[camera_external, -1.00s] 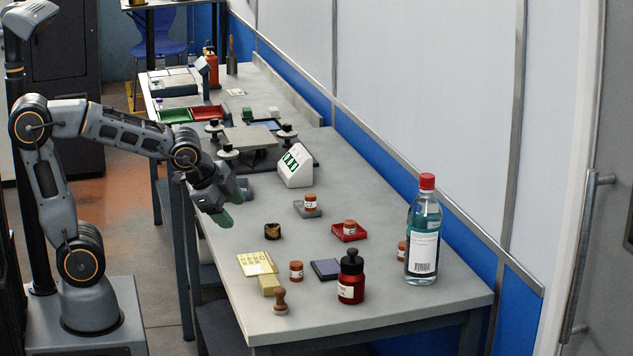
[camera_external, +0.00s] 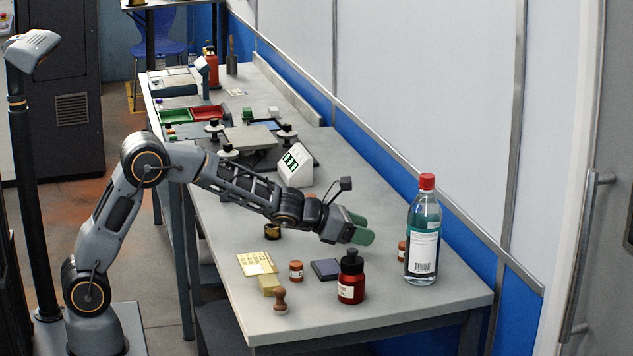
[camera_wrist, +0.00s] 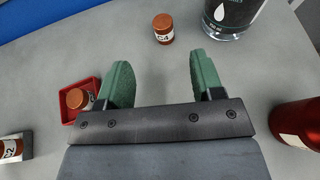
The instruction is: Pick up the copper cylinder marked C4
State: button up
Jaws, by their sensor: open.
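The copper cylinder marked C4 (camera_wrist: 163,29) stands upright on the bench, its label readable in the wrist view. C4 lies ahead of the fingertips, roughly in line with the gap, not touching. In the external view my gripper (camera_external: 368,228) reaches out over the bench, left of C4 and the bottle.
The clear bottle with a red cap (camera_external: 423,230) stands close beside C4. A dark red bottle (camera_external: 351,277) stands nearer the front. Another cylinder (camera_wrist: 77,98) sits in a red tray (camera_wrist: 68,118); a cylinder marked C2 (camera_wrist: 10,149) is at far left. A lone cylinder (camera_external: 296,271) stands near the front.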

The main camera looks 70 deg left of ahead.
aim_at(406, 244)
jog(key=p+x, duration=0.1)
jog(key=x, duration=0.5)
jog(key=shift+p+x, duration=1.35)
jog(key=shift+x, duration=0.65)
jog(key=shift+w+d+f, duration=0.2)
jog(key=shift+w+f, duration=0.15)
jog(key=shift+w, duration=0.2)
jog(key=shift+c, duration=0.2)
jog(key=c, duration=1)
grip_shut()
jog(key=shift+r, duration=0.2)
